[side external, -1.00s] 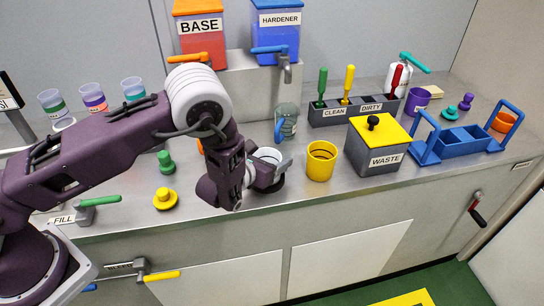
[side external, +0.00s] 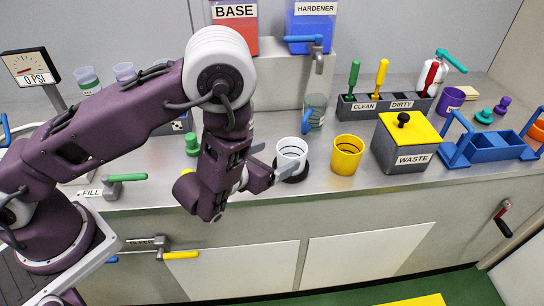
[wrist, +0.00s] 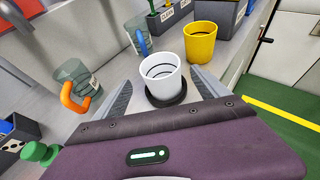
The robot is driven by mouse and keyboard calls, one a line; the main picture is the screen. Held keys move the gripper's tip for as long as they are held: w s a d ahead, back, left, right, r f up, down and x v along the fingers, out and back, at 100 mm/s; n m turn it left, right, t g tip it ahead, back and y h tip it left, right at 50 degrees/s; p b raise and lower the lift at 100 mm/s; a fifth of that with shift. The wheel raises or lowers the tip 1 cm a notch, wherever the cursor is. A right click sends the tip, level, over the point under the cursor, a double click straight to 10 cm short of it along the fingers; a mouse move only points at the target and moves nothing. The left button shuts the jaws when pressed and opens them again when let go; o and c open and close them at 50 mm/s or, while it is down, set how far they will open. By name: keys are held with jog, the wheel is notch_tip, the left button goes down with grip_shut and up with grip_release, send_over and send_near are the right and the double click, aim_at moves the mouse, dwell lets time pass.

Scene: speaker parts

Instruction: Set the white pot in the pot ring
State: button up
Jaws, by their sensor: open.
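The white pot (side external: 291,152) stands upright on the bench with its base inside the dark pot ring (side external: 295,177). In the wrist view the pot (wrist: 160,72) shows dark lines inside its open top, and the black ring (wrist: 168,99) surrounds its foot. My gripper (side external: 275,160) is open and empty, just left of the pot at low height. Its two pale fingers lie to either side of the pot's near side in the wrist view; whether one touches it I cannot tell. Part of the ring is hidden behind a finger.
A yellow cup (side external: 346,155) stands close to the right of the pot. A clear mug with a blue handle (side external: 314,112) stands behind it. The grey waste box (side external: 405,145) is farther right. An orange-handled mug (wrist: 77,85) is near my gripper's left side.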

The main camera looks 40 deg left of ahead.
jog(key=s+a+r+n+y, duration=0.2)
jog(key=a+r+n+y, duration=0.65)
jog(key=a+r, duration=0.5)
jog(key=s+a+r+n+g+y, duration=0.45)
jog(key=s+a+n+g, duration=0.45)
jog(key=s+a+n, duration=0.4)
jog(key=s+d+n+g+h, duration=0.3)
jog(key=s+d+n+h, duration=0.5)
jog(key=s, duration=0.4)
jog(key=d+r+n+t+h, duration=0.4)
jog(key=d+r+n+h, duration=0.1)
jog(key=d, duration=0.5)
jog(key=shift+s+d+n, duration=0.25)
jog(key=shift+n, duration=0.5)
